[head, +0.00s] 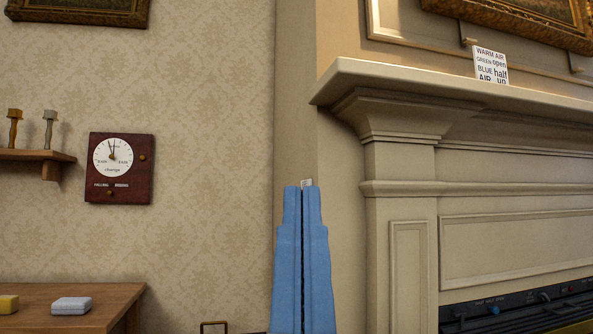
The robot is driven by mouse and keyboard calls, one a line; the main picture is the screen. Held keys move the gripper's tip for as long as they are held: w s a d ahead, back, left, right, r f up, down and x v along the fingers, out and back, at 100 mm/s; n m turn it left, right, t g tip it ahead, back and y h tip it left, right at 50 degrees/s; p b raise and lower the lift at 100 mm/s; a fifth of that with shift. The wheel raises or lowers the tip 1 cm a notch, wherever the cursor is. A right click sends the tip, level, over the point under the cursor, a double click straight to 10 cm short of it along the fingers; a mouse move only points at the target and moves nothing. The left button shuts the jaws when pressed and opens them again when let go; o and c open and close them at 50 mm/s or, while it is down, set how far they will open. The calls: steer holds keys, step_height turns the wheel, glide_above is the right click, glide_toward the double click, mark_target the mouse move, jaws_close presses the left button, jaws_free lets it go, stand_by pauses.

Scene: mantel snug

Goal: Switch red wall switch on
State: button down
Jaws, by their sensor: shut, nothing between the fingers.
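My gripper (303,190) points upward at the middle of the head view, its two blue fingers together and nothing held. Just above the fingertips, the top edge of a small white plate (307,182) shows on the narrow wall beside the fireplace. The fingers hide the rest of it, so I cannot tell whether it is a switch plate or whether the fingers touch it. No red switch can be made out in this view.
The mantel shelf (440,90) juts out at the right, carrying a printed card (490,66). Below is a dark panel with knobs (520,305). A dark red dial instrument (119,168) hangs at left, above a wooden table (110,302).

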step_height(320, 180, up, 13)
steer(key=p, duration=1)
steer(key=shift+f, duration=0.2)
